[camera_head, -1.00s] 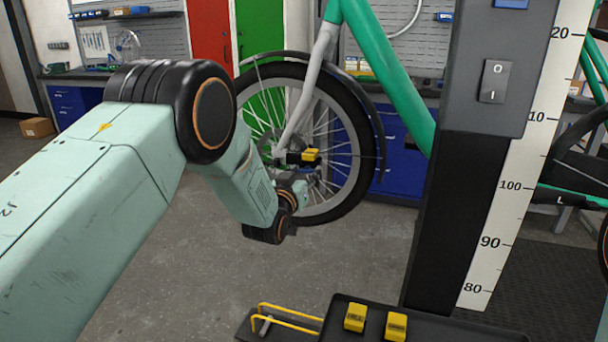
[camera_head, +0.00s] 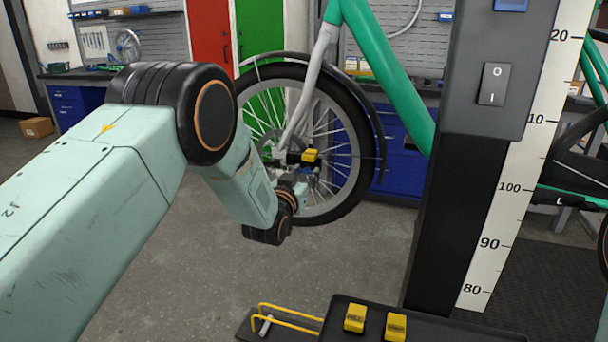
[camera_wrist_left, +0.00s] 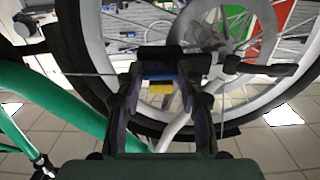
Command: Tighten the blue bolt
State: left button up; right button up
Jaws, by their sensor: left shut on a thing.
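My left gripper (camera_wrist_left: 162,85) is at the hub of the bike wheel (camera_head: 345,200). In the left wrist view its two dark fingers close around a small piece (camera_wrist_left: 160,88) with a blue band and a yellow part. In the head view a yellow-and-black block (camera_head: 311,155) shows at the hub, just above my left wrist; my own wrist partly hides this area. I cannot tell the blue bolt apart from the blue band between the fingers. My right gripper is not in view.
A black tray (camera_head: 455,330) with two yellow blocks (camera_head: 355,317) stands in front, beside a yellow wire rack (camera_head: 285,318). A dark post with a white scale (camera_head: 505,190) rises to the right. Blue cabinets (camera_head: 403,165) stand behind the wheel. The floor at centre is clear.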

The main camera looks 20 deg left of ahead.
pick_arm(q)
jog(key=o, duration=1.2)
jog(key=shift+c, duration=0.2)
jog(key=s, duration=1.2)
jog(key=shift+a, duration=0.2)
